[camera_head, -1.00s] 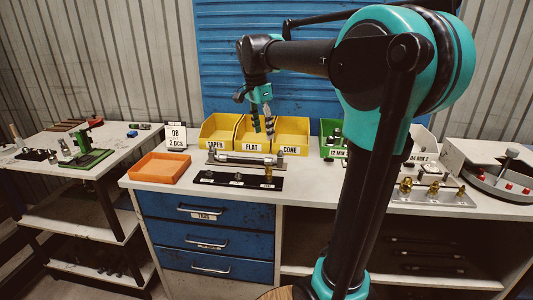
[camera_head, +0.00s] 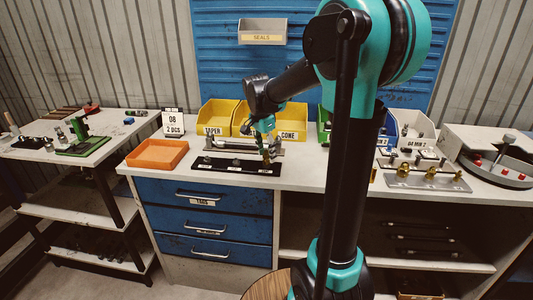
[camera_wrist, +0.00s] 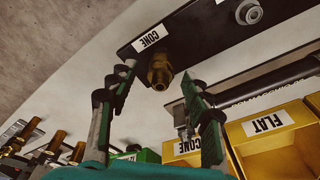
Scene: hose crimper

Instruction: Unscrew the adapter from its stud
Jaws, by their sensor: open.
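The brass adapter (camera_wrist: 160,70) stands on its stud at the CONE end of the black plate (camera_wrist: 205,28). In the head view the same plate (camera_head: 225,167) lies on the bench, with the adapter (camera_head: 266,164) at its right end, partly behind my gripper. My gripper (camera_wrist: 158,80) is open, with one finger on each side of the adapter in the wrist view. A gap shows between each finger and the brass, and nothing is held. In the head view my gripper (camera_head: 264,146) points down over the plate's right end. The stud under the adapter is hidden.
A fixture with a metal bar (camera_head: 240,147) lies right behind the plate. Yellow bins (camera_head: 217,117) stand behind it. An orange tray (camera_head: 157,154) is to the left. A silver tray (camera_head: 455,184) with brass fittings is to the right. Clear bench lies in front of the plate.

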